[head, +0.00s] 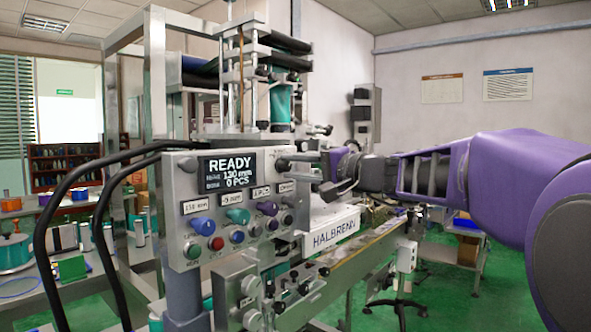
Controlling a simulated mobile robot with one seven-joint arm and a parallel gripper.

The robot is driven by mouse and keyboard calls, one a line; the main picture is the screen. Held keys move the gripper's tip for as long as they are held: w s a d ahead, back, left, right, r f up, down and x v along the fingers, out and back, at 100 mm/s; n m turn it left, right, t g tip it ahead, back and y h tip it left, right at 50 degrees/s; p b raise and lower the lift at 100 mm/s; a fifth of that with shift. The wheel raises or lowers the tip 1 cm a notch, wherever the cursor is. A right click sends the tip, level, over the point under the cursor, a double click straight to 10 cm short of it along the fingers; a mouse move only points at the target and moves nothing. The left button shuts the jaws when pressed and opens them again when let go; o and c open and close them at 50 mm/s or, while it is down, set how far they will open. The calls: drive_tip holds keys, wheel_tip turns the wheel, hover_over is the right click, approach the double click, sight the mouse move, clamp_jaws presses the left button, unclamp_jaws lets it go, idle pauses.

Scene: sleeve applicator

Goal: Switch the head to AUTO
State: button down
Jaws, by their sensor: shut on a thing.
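A grey control panel (182,178) stands at the centre left, with a lit display (229,171) reading READY, 130 mm and 0 PCS. My gripper (287,167) reaches in from the right at the panel's upper right corner. Its fingers are shut on a small grey knob (281,165) there. The fingers partly hide this knob, and I cannot read its setting or any AUTO mark.
A red button (216,243) and other buttons line the panel's lower part. Black cables (95,165) loop at its left. The machine's metal frame (155,75) rises behind it. A rail (365,255) runs below my arm. A bench with spools (14,252) stands at the left.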

drive_tip(key=shift+m, duration=0.7)
drive_tip(key=c, duration=0.6)
unclamp_jaws()
